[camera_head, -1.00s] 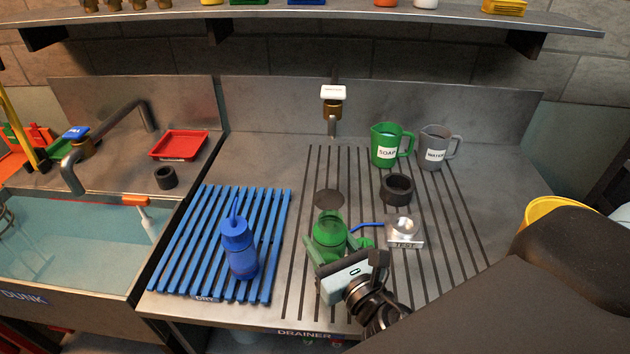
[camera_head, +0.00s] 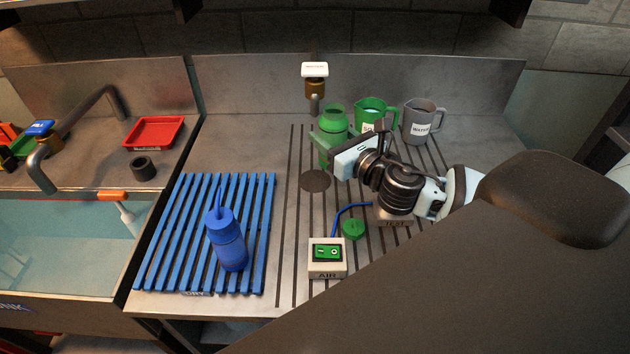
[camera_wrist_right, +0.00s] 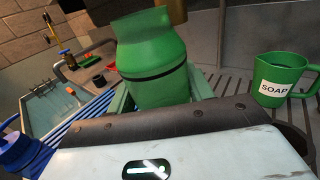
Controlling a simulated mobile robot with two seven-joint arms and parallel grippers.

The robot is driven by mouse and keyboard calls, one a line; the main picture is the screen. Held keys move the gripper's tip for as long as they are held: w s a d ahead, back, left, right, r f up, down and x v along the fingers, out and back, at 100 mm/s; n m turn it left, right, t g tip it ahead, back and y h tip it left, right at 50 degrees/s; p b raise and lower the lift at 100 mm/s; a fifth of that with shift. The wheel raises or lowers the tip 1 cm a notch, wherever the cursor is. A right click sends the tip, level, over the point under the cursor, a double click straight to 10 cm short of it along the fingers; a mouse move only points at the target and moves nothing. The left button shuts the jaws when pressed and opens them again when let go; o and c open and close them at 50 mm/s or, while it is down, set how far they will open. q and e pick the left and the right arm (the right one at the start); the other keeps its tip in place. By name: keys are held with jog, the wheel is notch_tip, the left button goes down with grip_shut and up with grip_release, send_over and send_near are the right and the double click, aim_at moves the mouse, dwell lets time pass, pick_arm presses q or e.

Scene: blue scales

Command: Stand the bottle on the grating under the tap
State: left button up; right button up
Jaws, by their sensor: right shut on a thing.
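A green bottle (camera_head: 333,119) without a lid is held by my right gripper (camera_head: 331,138), just right of the tap (camera_head: 315,88) at the back. Its base is mostly hidden by the gripper, so I cannot tell how far above the surface it is. In the right wrist view the green bottle (camera_wrist_right: 152,60) stands nearly upright between the green fingers, with part of the brass tap (camera_wrist_right: 176,9) close behind its top. A dark round grating (camera_head: 315,181) lies in the grooved drainer, nearer than the bottle, and looks empty. My left gripper is not in view.
A green soap mug (camera_head: 373,117) and a grey water mug (camera_head: 419,121) stand right of the bottle. A green lid (camera_head: 353,229) and a switch box (camera_head: 327,256) lie in front. A blue bottle (camera_head: 227,243) stands on the blue rack (camera_head: 178,235) at left.

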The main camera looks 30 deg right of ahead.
jog(key=shift+w+d+r, duration=0.25)
jog(key=shift+d+r, duration=0.15)
jog(key=shift+d, duration=0.05)
jog(key=shift+w+d+r, duration=0.2)
jog(key=shift+d+r, duration=0.15)
jog(key=shift+d, duration=0.1)
notch_tip(320, 180, down, 8)
jog(key=shift+r, duration=0.1)
notch_tip(320, 180, down, 8)
jog(key=b, duration=0.3)
jog(key=shift+s+a+r, duration=0.1)
jog(key=shift+r, duration=0.15)
jog(key=w, duration=0.2)
jog(key=w+r, duration=0.1)
jog(key=w, duration=0.1)
jog(key=shift+w+a+r, duration=0.1)
jog(key=shift+w+r, duration=0.1)
jog(key=shift+w, duration=0.2)
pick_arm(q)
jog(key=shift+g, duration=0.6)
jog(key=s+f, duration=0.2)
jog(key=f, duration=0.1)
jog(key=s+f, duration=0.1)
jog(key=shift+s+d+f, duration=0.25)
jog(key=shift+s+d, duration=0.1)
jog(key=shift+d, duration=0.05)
